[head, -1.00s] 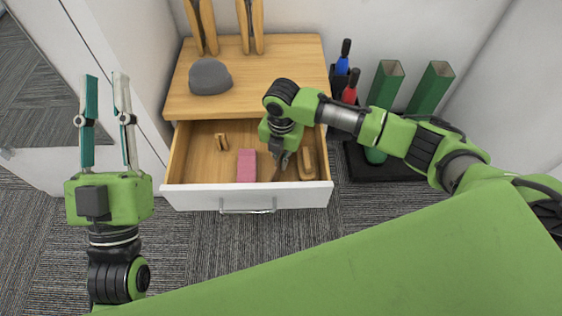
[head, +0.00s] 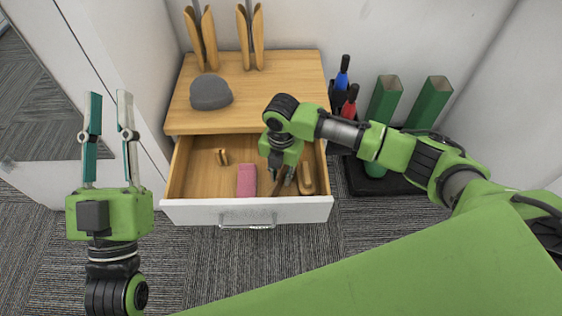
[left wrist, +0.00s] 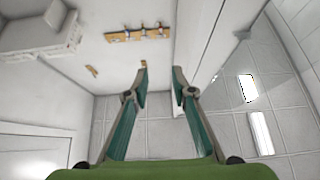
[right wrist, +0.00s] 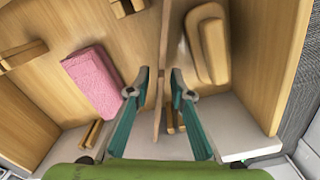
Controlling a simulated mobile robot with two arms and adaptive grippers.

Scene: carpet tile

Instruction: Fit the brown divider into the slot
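The brown divider (right wrist: 158,95) is a thin board in the open drawer (head: 247,211). In the right wrist view it stands edge-on between the fingers of my right gripper (right wrist: 160,90), with a gap on each side, so the gripper is open around it. The head view shows the gripper (head: 281,183) low in the right part of the drawer. Small paired wooden guides lie at the drawer front, one pair (right wrist: 172,120) beside the divider's near end. Whether its lower edge sits in the slot is hidden. My left gripper (head: 108,130) is open and empty, left of the cabinet.
A pink block (head: 247,181) lies left of the divider and a rounded wooden piece (head: 305,176) close to its right. A grey dome-shaped object (head: 211,92) sits on the cabinet top. Green tubes (head: 385,98) and bottles stand to the right.

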